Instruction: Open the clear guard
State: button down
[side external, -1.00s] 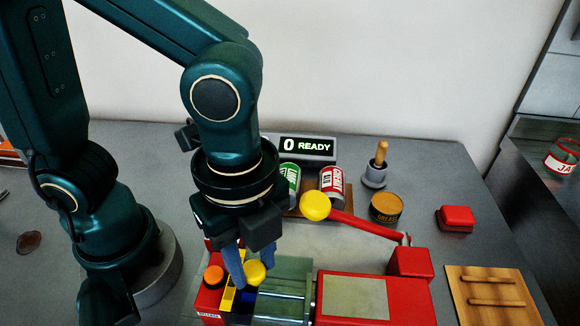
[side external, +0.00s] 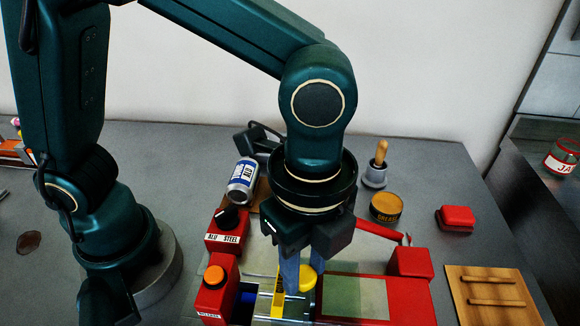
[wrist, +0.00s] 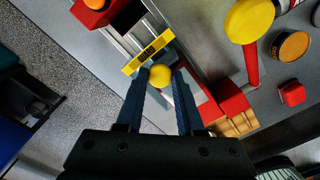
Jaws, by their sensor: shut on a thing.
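The clear guard (side external: 336,296) is a see-through panel on the red machine, with a yellow labelled edge strip (side external: 279,297) and a round yellow knob (side external: 308,278). My gripper (side external: 298,284) is shut on this knob, and the fingers hide part of it. In the wrist view the knob (wrist: 160,75) sits between my fingertips (wrist: 160,78), beside the yellow strip (wrist: 149,52). The guard's right part overlaps the machine's pale top plate (side external: 372,297). Left of the strip, the rails and a blue-bottomed bay (side external: 248,294) lie uncovered.
An orange button (side external: 214,276) and an ALU/STEEL selector (side external: 226,230) stand at the left. A grease tin (side external: 386,208) stands behind right.

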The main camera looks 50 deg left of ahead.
aim_at(344, 291)
jog(key=shift+w+d, duration=1.8)
jog(key=c, duration=0.5)
grip_release()
jog(key=shift+r, duration=2.6)
